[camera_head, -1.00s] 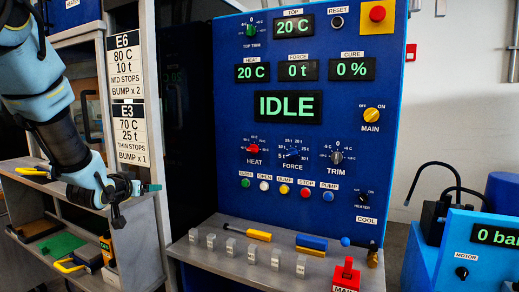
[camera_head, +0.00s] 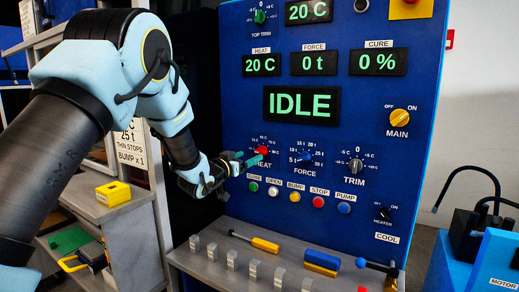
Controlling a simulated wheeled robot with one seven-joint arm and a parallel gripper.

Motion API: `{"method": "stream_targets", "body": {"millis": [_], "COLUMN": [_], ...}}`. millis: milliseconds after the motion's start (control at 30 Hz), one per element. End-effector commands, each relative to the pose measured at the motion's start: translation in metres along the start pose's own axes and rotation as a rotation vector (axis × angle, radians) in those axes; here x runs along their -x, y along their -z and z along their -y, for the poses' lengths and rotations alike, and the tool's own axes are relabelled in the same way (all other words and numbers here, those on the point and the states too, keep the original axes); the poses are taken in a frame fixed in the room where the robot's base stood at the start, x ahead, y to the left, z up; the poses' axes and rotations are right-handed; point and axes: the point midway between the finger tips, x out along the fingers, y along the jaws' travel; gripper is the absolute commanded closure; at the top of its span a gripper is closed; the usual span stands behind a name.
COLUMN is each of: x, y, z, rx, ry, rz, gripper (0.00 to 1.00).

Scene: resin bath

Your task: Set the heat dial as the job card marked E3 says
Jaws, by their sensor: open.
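The red heat dial (camera_head: 263,150) is on the blue press panel, above the HEAT label. The heat display (camera_head: 262,64) reads 20 C. The E3 job card (camera_head: 130,145) is at the left, its top hidden by my arm; 25 t, thin stops and bump x 1 still show. In the earlier view it also reads 70 C. My gripper (camera_head: 246,161) is open, with its fingertips just lower left of the heat dial. I cannot tell whether they touch it. The dial's pointer is too small to read.
The force dial (camera_head: 305,158) and trim dial (camera_head: 355,165) sit right of the heat dial. A shelf ledge (camera_head: 270,262) with several grey blocks juts out under the panel.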

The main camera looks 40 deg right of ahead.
Motion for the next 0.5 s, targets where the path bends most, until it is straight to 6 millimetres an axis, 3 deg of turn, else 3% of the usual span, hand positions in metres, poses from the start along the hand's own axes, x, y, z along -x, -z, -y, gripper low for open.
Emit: {"method": "stream_targets", "body": {"millis": [200,500], "x": [-0.042,-0.072], "y": [0.003,0.001], "z": [0.000,0.001], "rx": [-0.001,0.000], "ry": [0.001,0.001], "rz": [0.001,0.002], "gripper": [0.20,0.20]}}
